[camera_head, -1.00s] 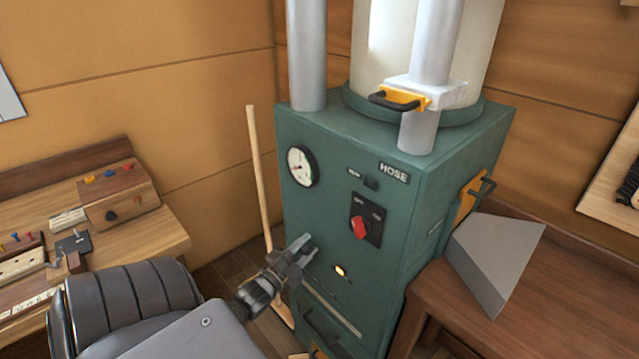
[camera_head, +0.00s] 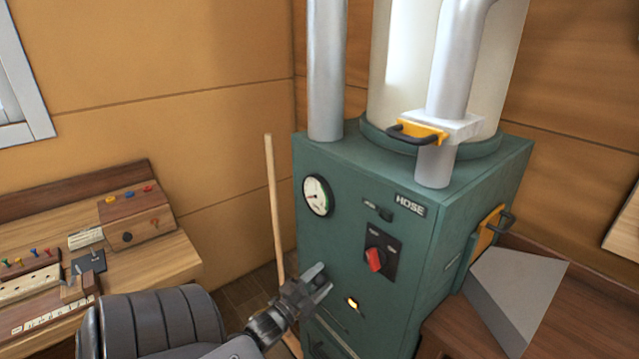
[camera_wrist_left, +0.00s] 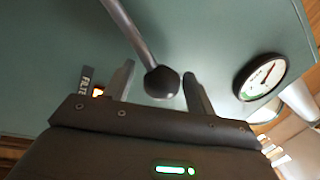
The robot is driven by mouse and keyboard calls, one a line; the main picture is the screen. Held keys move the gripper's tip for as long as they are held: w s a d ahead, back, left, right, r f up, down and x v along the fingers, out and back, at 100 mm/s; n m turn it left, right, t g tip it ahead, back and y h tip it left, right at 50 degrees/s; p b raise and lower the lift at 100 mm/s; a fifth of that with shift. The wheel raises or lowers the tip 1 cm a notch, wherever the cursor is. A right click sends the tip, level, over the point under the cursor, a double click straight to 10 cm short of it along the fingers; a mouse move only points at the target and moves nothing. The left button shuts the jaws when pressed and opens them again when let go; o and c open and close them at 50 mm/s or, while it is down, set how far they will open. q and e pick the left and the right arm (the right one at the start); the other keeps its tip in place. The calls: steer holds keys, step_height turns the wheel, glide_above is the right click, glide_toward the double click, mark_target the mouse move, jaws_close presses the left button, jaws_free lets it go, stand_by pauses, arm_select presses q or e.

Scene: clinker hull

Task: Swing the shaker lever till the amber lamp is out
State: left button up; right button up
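The amber lamp (camera_head: 352,303) glows on the front of the green cabinet (camera_head: 345,250). It also shows as a small orange glow beside a label in the left wrist view (camera_wrist_left: 97,92). The shaker lever (camera_wrist_left: 128,28) is a grey rod ending in a black ball knob (camera_wrist_left: 162,82). In the left wrist view the knob lies between the spread fingers of my left gripper (camera_wrist_left: 158,74), with gaps at both sides. In the head view my left gripper (camera_head: 318,279) is in front of the cabinet, left of the lamp, and hides the lever. My right gripper is not in view.
A round gauge (camera_head: 318,195), a red switch (camera_head: 374,259) and a HOSE label are on the cabinet front. A wooden pole (camera_head: 273,205) leans left of it. A bench with small parts (camera_head: 160,262) is at left, and a grey wedge-shaped piece (camera_head: 515,290) at right.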

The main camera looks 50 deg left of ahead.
arm_select(q)
steer(key=b+v, duration=0.2)
steer(key=v, duration=0.8)
steer(key=shift+s, duration=0.4)
